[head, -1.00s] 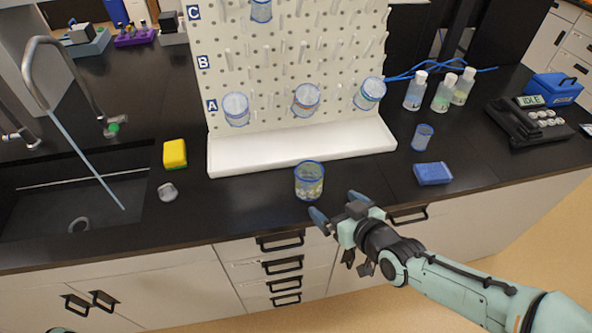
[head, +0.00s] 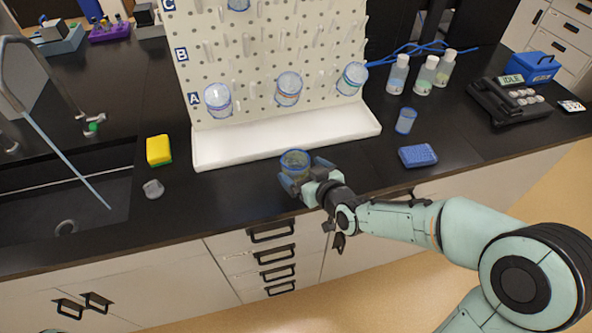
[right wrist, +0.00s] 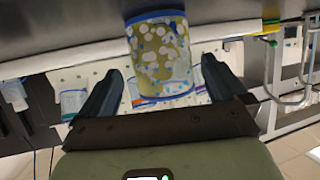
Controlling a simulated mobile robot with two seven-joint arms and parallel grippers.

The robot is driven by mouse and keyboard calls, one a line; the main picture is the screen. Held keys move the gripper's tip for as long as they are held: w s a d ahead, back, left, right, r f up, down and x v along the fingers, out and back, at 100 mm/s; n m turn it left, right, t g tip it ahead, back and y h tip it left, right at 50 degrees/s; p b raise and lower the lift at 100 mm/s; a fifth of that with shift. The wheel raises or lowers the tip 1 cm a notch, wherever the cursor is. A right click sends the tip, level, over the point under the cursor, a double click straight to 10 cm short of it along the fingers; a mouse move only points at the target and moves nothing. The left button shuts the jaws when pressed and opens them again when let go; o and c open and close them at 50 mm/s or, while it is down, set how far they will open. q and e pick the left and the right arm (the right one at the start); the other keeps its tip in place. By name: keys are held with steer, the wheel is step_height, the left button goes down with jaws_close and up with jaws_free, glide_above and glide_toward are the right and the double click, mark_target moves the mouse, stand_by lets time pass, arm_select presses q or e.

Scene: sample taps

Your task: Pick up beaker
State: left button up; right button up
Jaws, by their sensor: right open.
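A clear beaker (head: 295,160) with a blue rim stands upright on the black counter, in front of the white drying rack. In the right wrist view the beaker (right wrist: 160,58) shows yellowish residue with pale and blue spots. My right gripper (head: 306,176) is open at the beaker, one finger on its left and one on its right. The gripper hides the beaker's lower part in the head view. My left gripper is not in view.
Several beakers hang on the pegboard (head: 250,95) behind, above a white tray ledge (head: 280,138). A small blue-rimmed cup (head: 405,121) and a blue block (head: 417,156) stand to the right. A yellow sponge (head: 158,150) and the sink lie left.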

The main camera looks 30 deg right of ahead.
steer(key=x, duration=0.3)
steer(key=shift+w+a+f, duration=0.15)
steer(key=shift+w+f, duration=0.05)
steer(key=shift+w, duration=0.15)
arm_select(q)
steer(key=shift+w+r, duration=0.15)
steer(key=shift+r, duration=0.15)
arm_select(e)
steer(key=c, duration=1.1)
steer(key=shift+r, duration=0.1)
step_height(320, 180, up, 8)
steer(key=p, duration=0.2)
step_height(320, 180, up, 11)
steer(key=p, duration=0.4)
glide_above(290, 162)
steer(key=s, duration=0.3)
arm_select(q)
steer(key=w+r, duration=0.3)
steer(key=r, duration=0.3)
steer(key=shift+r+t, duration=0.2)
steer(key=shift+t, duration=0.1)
arm_select(e)
steer(key=shift+r, duration=0.45)
